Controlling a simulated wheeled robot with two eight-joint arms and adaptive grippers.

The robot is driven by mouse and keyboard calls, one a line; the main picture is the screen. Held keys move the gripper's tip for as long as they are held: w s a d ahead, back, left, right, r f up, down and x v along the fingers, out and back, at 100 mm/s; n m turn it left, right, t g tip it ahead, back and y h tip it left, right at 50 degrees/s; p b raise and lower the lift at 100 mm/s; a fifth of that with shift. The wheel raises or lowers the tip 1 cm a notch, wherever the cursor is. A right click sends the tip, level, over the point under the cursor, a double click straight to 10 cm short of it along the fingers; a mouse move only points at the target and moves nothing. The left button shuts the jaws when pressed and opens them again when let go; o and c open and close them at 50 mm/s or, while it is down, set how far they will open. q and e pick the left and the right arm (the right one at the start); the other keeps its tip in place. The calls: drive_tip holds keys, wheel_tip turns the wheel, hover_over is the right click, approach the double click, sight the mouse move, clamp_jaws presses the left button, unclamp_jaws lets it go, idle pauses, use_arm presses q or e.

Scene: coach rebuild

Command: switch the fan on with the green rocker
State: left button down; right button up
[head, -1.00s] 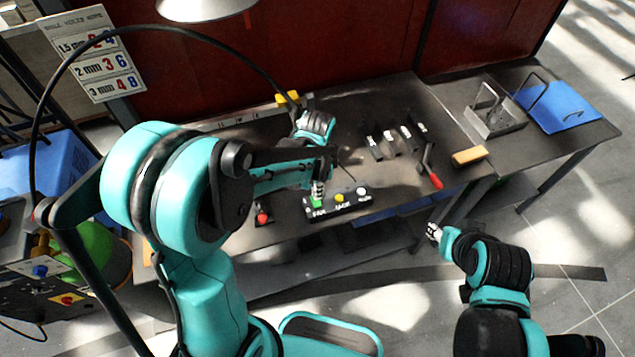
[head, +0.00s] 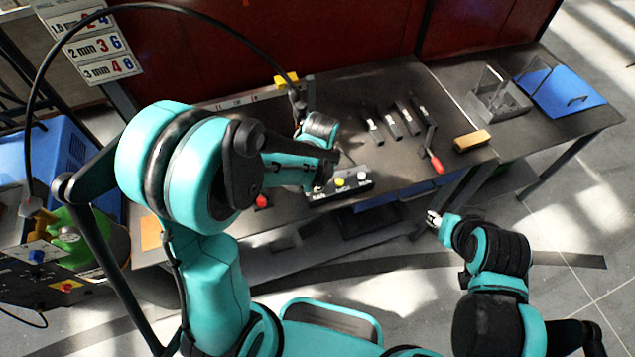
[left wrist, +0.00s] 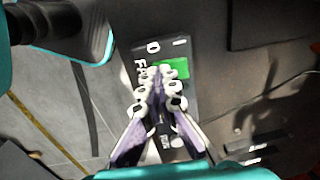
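The control box (head: 354,188) sits near the front edge of the bench, with a yellow and a white button showing in the head view. In the head view my left gripper (head: 318,187) hides the rocker. My right gripper (head: 432,217) hangs in front of the bench, away from the box.
A red knob (head: 262,201) is left of the box. A red-handled lever (head: 436,163), several dark blocks and a tan block (head: 472,141) stand to the right. A metal rack (head: 497,95) and blue folder (head: 562,98) lie on the side table.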

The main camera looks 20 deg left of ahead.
use_arm(q)
drive_tip(key=shift+w+a, duration=0.1)
drive_tip(key=shift+w, duration=0.05)
drive_tip(key=shift+w+a+r, duration=0.2)
drive_tip(key=shift+w+a, duration=0.2)
drive_tip(key=shift+w, duration=0.2)
drive_tip(key=r+p, duration=0.2)
drive_tip(key=r, duration=0.1)
drive_tip(key=r+p, duration=0.2)
drive_tip(key=shift+s+d, duration=0.3)
drive_tip(key=shift+d, duration=0.05)
wheel_tip(320, 180, up, 9)
drive_tip(key=s+d+p, duration=0.1)
drive_tip(key=shift+s+f+p, duration=0.15)
drive_tip(key=shift+s+p, duration=0.15)
drive_tip(key=shift+s, duration=0.1)
